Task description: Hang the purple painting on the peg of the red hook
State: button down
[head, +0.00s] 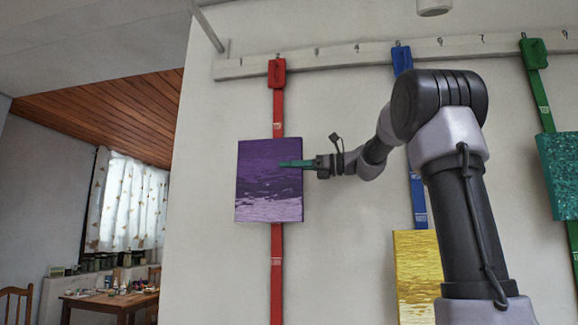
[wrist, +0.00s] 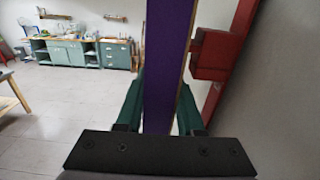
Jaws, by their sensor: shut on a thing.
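The purple painting (head: 268,195) is upright in front of the red strap in the head view. My gripper (head: 290,163) is shut on its right edge. In the wrist view the painting's purple edge (wrist: 167,65) stands between the green fingers. The red hook (wrist: 212,55) shows in the wrist view as a block on the strap, close beside the painting's back. In the head view the painting hides that part of the strap. I cannot tell whether the peg touches the painting.
A white rail (head: 330,60) holds the red, blue (head: 402,60) and green (head: 535,55) straps. A yellow painting (head: 418,270) is at the blue strap and a teal one (head: 562,175) at the green. Cabinets (wrist: 85,52) stand far off across open floor.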

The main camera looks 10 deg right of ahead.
jog(key=shift+w+d+f, duration=0.1)
jog(key=shift+w+d, duration=0.2)
jog(key=shift+w, duration=0.45)
jog(key=shift+w+d+f, duration=0.1)
jog(key=shift+w+d, duration=0.15)
jog(key=shift+w, duration=0.45)
jog(key=shift+f, duration=0.65)
jog(key=shift+c, duration=2.2)
grip_release()
